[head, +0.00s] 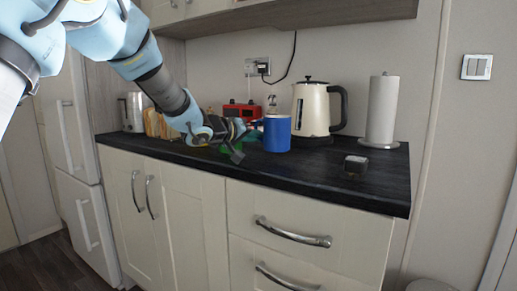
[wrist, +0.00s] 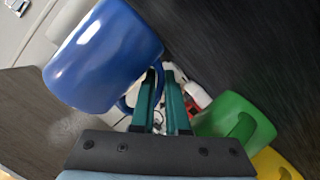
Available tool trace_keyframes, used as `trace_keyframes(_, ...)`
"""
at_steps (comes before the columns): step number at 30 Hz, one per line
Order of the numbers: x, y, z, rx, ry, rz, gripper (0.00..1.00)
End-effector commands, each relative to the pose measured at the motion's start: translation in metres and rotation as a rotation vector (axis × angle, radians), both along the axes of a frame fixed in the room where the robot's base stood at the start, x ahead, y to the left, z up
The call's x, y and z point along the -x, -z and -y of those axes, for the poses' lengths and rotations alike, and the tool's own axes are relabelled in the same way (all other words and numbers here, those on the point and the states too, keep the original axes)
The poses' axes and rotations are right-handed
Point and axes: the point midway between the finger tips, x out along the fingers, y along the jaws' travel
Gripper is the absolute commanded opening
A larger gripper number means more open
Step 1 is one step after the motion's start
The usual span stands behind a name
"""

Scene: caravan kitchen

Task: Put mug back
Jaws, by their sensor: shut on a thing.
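A blue mug (head: 277,134) is upright over the dark counter in the head view, in front of the kettle. It is large at the upper left of the wrist view (wrist: 105,55). My gripper (wrist: 163,78) is shut on the mug's handle, with the fingers at the side of the mug. In the head view I cannot tell whether the mug's base touches the counter. A green mug (wrist: 235,115) and part of a yellow mug (wrist: 275,164) are at the lower right of the wrist view.
The counter (head: 300,173) holds a cream kettle (head: 311,108), a paper towel roll (head: 381,110), a small dark block (head: 356,164), a red item (head: 242,111) and a metal toaster (head: 135,111). The counter's front right is mostly clear.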

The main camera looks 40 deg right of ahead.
Motion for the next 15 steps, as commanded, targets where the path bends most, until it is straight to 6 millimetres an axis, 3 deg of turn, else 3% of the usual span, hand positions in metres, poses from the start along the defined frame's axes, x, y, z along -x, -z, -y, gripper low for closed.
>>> trace_keyframes(1,0.0,0.011,0.0,0.001,0.0,-0.002,0.0)
trace_keyframes(4,0.0,0.02,0.0,0.003,0.0,-0.001,0.0)
trace_keyframes(15,-0.001,0.023,0.0,0.003,-0.001,0.001,0.0)
